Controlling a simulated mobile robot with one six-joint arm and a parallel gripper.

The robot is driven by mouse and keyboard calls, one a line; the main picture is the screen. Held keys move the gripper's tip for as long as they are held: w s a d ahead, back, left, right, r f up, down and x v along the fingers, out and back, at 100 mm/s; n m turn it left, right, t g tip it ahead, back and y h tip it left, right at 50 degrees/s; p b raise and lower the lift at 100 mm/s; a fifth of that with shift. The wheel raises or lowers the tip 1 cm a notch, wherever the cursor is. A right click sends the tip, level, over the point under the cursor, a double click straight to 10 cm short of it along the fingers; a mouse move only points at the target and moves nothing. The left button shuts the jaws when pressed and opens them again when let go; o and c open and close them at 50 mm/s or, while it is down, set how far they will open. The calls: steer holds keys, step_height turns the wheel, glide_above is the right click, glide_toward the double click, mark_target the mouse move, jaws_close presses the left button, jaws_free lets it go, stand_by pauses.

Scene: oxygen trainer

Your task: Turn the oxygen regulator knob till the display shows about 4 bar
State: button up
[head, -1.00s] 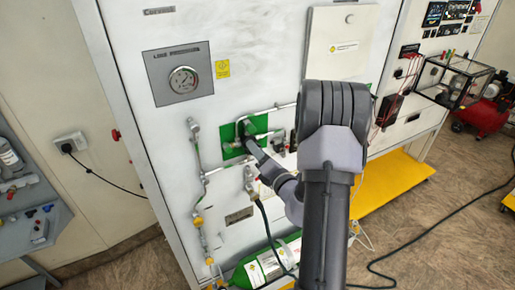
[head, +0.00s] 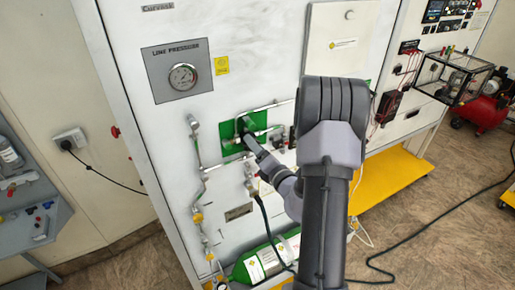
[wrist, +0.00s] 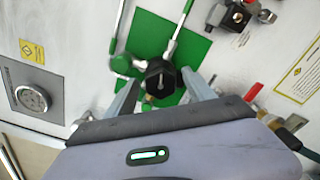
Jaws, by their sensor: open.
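A black regulator knob (wrist: 160,80) sits on the green panel (wrist: 195,60) in the wrist view. My gripper (wrist: 163,92) is open, with one finger on each side of the knob; I cannot tell whether either finger touches it. In the head view my gripper (head: 244,128) is at the green panel, and it and my arm largely hide the knob. A round dial gauge (head: 183,77) on a grey plate under the words LINE PRESSURE is up and left of my gripper. The gauge also shows at the left of the wrist view (wrist: 32,98). Its needle is too small to read.
Metal pipes (head: 268,108) cross the green panel close to my gripper. A pipe run with valves (head: 197,165) goes down to its left. A green gas cylinder (head: 262,262) lies below. A white box (head: 335,45) juts out at the upper right.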

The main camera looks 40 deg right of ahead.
steer(key=p+v, duration=0.6)
steer(key=v, duration=1.1)
steer(key=shift+s+a+p, duration=0.15)
steer(key=shift+s+p, duration=0.05)
steer(key=shift+p, duration=0.15)
steer(key=shift+w, duration=0.1)
